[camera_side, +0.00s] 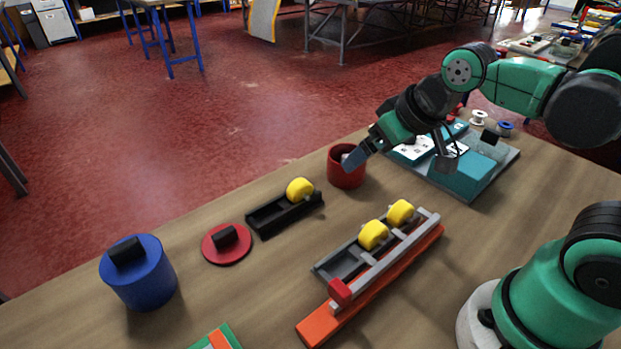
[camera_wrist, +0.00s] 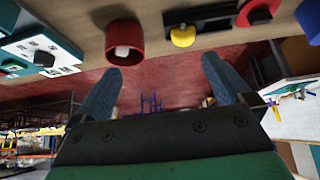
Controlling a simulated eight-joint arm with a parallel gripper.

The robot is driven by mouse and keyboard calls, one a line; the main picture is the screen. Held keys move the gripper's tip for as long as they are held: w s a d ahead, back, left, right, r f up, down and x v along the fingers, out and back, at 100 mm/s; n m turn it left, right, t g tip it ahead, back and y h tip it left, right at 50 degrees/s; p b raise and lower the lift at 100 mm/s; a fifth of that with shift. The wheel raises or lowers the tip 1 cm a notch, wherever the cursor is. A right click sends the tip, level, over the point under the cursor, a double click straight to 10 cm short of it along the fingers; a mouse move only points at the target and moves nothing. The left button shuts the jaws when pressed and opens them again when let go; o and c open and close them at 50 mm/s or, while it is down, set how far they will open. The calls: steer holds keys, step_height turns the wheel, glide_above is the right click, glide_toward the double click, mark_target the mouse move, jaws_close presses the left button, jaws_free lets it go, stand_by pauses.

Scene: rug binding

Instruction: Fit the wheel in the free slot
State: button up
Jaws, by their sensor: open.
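A yellow wheel (camera_side: 300,188) sits at the far end of a black tray (camera_side: 270,219); the wrist view also shows this wheel (camera_wrist: 183,36). A grey slotted rack (camera_side: 336,266) lies along an orange-red base (camera_side: 340,318). Two yellow wheels, one nearer the middle (camera_side: 372,235) and one farther back (camera_side: 400,212), sit in its slots. The part of the rack toward its near left end holds no wheel. My gripper (camera_side: 401,159) is open and empty, fingers wide apart, above the table near the red cup; its fingers also show in the wrist view (camera_wrist: 162,66).
A red cup (camera_side: 346,177) with something white inside stands beyond the black tray. A red disc with a black handle (camera_side: 227,244) and a blue cylinder (camera_side: 138,281) stand at left. A teal-and-white device (camera_side: 466,178) is behind my gripper. Bare table lies between tray and rack.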

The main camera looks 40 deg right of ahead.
steer(key=w+a+g, duration=0.2)
steer(key=w+g, duration=0.1)
steer(key=w, duration=0.4)
steer(key=g, duration=0.3)
glide_above(300, 182)
step_height(300, 182, down, 6)
steer(key=shift+s+f, duration=0.1)
steer(key=shift+f, duration=0.05)
steer(key=shift+f+g, duration=0.3)
steer(key=shift+f, duration=0.3)
step_height(300, 182, down, 5)
steer(key=c, duration=1.4)
